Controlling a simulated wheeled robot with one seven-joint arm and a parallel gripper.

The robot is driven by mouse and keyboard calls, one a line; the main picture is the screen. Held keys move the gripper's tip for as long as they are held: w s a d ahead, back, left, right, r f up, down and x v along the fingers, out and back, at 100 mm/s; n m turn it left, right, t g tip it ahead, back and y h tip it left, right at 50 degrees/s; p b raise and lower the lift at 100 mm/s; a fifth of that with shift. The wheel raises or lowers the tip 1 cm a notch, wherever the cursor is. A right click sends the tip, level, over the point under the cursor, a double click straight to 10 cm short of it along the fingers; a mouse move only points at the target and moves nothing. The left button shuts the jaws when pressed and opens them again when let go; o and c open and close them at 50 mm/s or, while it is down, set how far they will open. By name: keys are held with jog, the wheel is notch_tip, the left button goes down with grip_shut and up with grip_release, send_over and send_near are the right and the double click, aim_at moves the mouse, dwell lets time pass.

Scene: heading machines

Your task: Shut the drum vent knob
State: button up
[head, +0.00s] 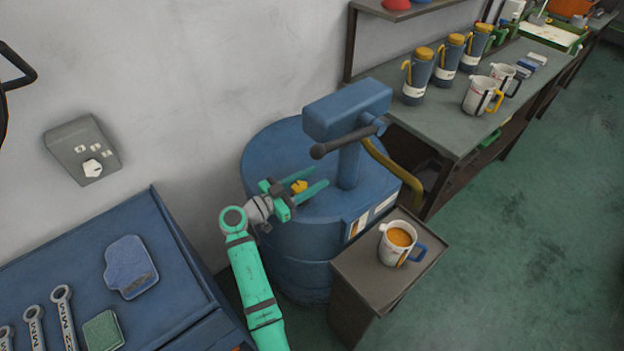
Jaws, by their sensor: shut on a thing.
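The blue drum (270,150) stands against the wall in the head view. The yellow vent knob (299,187) sits on the drum's top, left of the pump column. My green gripper (315,180) reaches over the drum's top from the front left. Its two fingers lie on either side of the knob and are shut on it. Part of the knob is hidden by the gripper, and its turned angle is hard to tell.
A blue pump head (347,108) with a dark handle (343,140) rises beside the gripper, with a yellow hose (395,170). A mug of orange liquid (398,243) stands on a small stand (355,268). A bench (465,135) holds cans and mugs.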

jog(key=shift+f, duration=0.15)
jog(key=o, duration=1.1)
jog(key=shift+c, duration=0.2)
jog(key=shift+r, duration=0.45)
notch_tip(320, 180, up, 3)
jog(key=shift+f, duration=0.2)
jog(key=s+r, duration=0.9)
jog(key=s, duration=0.5)
jog(key=shift+a+r, duration=0.3)
